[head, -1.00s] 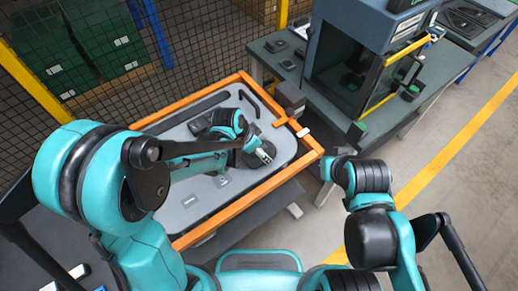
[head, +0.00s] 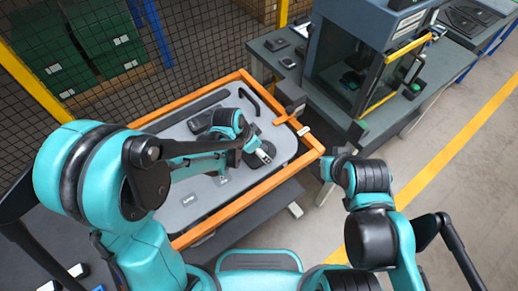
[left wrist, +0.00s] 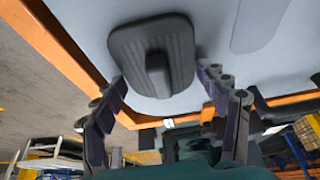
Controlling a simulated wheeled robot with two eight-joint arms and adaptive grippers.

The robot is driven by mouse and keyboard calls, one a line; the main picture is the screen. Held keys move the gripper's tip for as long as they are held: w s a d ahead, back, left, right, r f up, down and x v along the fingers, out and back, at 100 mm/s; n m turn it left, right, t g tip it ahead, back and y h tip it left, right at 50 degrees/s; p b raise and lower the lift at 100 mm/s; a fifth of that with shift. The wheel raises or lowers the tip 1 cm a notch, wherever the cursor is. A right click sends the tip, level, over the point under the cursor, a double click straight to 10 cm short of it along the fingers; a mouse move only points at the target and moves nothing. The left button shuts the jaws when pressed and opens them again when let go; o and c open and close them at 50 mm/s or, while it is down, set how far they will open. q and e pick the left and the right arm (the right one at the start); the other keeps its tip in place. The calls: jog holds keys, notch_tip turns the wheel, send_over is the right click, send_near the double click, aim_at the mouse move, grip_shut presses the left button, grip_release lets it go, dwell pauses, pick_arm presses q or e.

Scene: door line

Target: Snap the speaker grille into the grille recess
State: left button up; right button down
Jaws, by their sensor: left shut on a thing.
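The speaker grille (left wrist: 130,45) is a dark ribbed plate with rounded corners and a raised block at its middle, seen in the left wrist view.
An orange frame (head: 252,198) surrounds the panel, with a dark block (head: 289,97) at its far right corner. A dark elongated part (head: 206,117) lies on the panel. A bench with a machine (head: 350,60) stands at back right. A mesh fence is behind.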

pick_arm(q)
jog(key=o, duration=1.4)
jog(key=v, duration=1.2)
jog(key=shift+d, duration=0.1)
